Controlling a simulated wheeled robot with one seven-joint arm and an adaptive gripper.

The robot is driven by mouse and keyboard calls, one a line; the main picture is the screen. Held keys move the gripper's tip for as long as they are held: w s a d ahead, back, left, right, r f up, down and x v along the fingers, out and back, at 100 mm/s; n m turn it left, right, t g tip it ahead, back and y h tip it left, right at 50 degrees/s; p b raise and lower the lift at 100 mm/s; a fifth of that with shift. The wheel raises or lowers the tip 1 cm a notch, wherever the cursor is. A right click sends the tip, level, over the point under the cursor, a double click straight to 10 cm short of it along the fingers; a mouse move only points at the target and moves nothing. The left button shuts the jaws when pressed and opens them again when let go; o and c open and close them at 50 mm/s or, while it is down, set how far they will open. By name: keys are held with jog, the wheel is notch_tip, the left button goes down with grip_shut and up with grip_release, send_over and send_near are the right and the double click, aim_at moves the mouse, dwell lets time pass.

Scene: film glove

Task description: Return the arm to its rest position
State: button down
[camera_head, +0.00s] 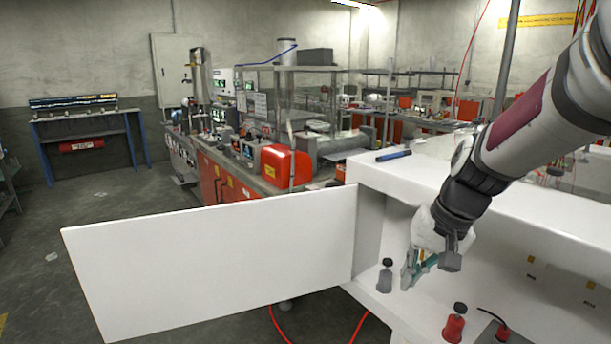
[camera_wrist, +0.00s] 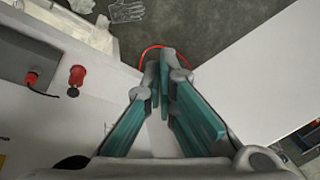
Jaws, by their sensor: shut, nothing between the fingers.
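My gripper (camera_head: 408,277) hangs from my arm, which comes in from the upper right of the head view. It points down into the open front of a white cabinet (camera_head: 480,200). Its teal-padded fingers are together with nothing held between them. In the wrist view the gripper (camera_wrist: 161,68) reaches away from the camera, with the cabinet floor and the dark room floor behind it. A grey bottle with a black top (camera_head: 385,277) stands close to the left of the fingers. A red bottle with a black top (camera_head: 455,322) stands to their lower right.
The cabinet's white door (camera_head: 210,262) stands wide open to the left; it also shows in the wrist view (camera_wrist: 262,75). A blue pen-like object (camera_head: 393,155) lies on the cabinet top. A grey box (camera_wrist: 28,68) is at the left. Orange-red benches with equipment (camera_head: 225,165) stand behind.

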jog(key=s+r+n+h, duration=0.1)
jog(key=s+r, duration=0.2)
jog(key=s, duration=0.8)
jog(key=s+r+n+t+h, duration=0.1)
jog(key=s+r, duration=0.3)
jog(key=s, duration=0.8)
jog(key=shift+s+d+n+t+p, duration=0.2)
jog(key=shift+n+t+p, duration=0.1)
jog(key=shift+n+p, duration=0.15)
